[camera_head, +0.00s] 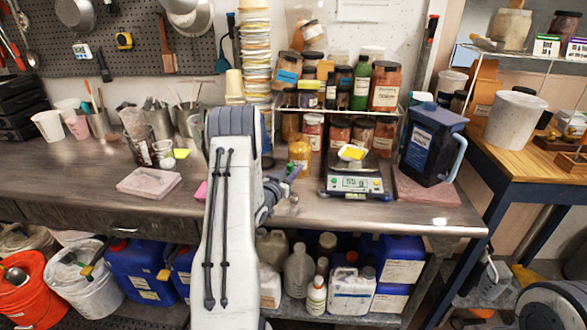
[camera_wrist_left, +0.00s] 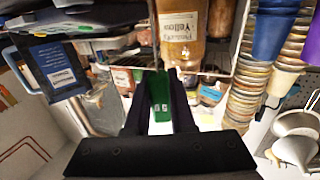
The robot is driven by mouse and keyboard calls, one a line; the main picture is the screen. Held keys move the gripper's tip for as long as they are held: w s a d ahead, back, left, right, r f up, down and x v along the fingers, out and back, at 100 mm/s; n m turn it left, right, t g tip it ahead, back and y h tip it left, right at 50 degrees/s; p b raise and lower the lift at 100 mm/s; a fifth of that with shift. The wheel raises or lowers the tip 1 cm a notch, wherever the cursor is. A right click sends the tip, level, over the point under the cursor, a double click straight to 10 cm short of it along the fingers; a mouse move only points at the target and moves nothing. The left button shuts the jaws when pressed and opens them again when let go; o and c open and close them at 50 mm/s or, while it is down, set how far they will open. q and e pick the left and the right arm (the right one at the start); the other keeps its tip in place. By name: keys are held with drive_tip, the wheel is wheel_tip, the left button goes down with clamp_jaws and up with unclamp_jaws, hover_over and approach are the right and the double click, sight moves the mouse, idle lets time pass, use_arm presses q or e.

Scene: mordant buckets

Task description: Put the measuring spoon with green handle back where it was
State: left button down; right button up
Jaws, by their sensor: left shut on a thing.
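My left arm comes in from the bottom centre in the head view, and my left gripper (camera_head: 287,180) is over the steel bench, just in front of a jar of yellow powder (camera_head: 299,150). In the left wrist view, the fingers of the left gripper (camera_wrist_left: 160,100) are shut on a flat green handle (camera_wrist_left: 160,92) with small white marks, the measuring spoon's handle. The bowl of the spoon cannot be made out. The labelled yellow jar (camera_wrist_left: 182,30) is close beyond the fingertips. My right gripper is not in view.
A digital scale (camera_head: 352,183) carries a white dish with yellow powder (camera_head: 352,152), right of the gripper. A blue pitcher (camera_head: 430,145) stands further right. A rack of jars (camera_head: 340,107) and tall stacked cups (camera_head: 256,60) stand behind.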

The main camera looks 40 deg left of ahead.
use_arm(q)
drive_tip(key=shift+f, duration=0.15)
drive_tip(key=c, duration=0.8)
unclamp_jaws()
drive_tip(key=shift+o, duration=0.2)
